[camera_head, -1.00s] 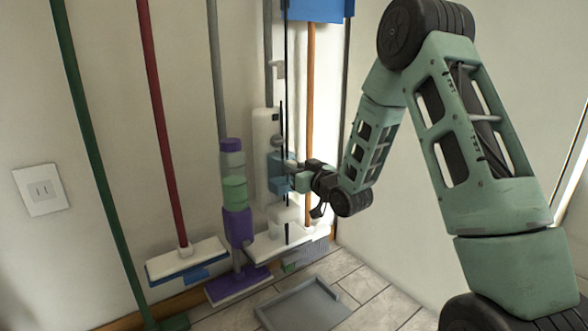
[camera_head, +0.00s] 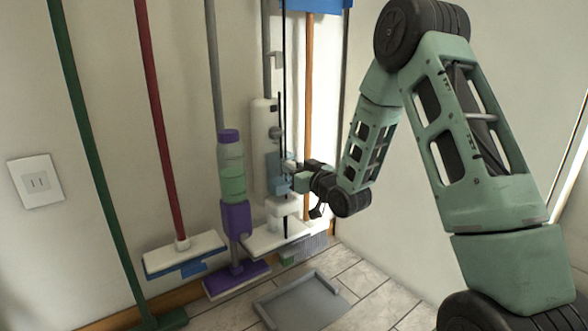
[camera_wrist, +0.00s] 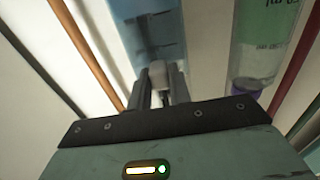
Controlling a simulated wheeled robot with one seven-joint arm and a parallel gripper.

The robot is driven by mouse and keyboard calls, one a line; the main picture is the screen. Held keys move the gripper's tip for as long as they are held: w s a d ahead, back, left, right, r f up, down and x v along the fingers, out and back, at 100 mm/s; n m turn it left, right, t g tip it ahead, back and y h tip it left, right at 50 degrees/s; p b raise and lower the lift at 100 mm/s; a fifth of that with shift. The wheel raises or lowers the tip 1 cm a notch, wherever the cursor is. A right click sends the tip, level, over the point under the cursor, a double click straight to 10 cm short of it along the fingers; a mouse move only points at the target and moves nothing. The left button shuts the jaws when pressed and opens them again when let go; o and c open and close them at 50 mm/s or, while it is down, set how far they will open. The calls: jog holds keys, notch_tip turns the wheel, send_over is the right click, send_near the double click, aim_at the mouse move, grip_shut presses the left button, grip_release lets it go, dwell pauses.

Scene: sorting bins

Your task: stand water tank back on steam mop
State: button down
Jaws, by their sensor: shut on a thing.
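The steam mop (camera_head: 260,150) stands upright against the wall, with a white body and a flat white head (camera_head: 278,239). The translucent blue water tank (camera_head: 273,172) is upright in front of the lower body, above a white base part (camera_head: 283,206). It fills the upper middle of the wrist view (camera_wrist: 150,35). My gripper (camera_head: 290,173) reaches in from the right and is shut on the tank by a pale tab (camera_wrist: 158,75). A grey knob (camera_head: 277,133) shows on the body above the tank. I cannot tell whether the tank touches the base.
A purple mop with a green bottle (camera_head: 232,170) stands close on the left, also in the wrist view (camera_wrist: 262,45). An orange pole (camera_head: 307,90) stands close on the right. Red (camera_head: 163,120) and green (camera_head: 90,150) poles are farther left. A grey tray (camera_head: 302,303) lies on the floor.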

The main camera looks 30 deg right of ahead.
jog(key=shift+f+b, duration=0.9)
jog(key=shift+f, duration=0.25)
jog(key=c, duration=1.6)
grip_release()
jog(key=shift+r, duration=0.2)
jog(key=shift+r+p, duration=1.25)
jog(key=shift+r, duration=0.15)
jog(key=o, duration=0.5)
jog(key=shift+o, duration=0.2)
jog(key=shift+s, duration=0.1)
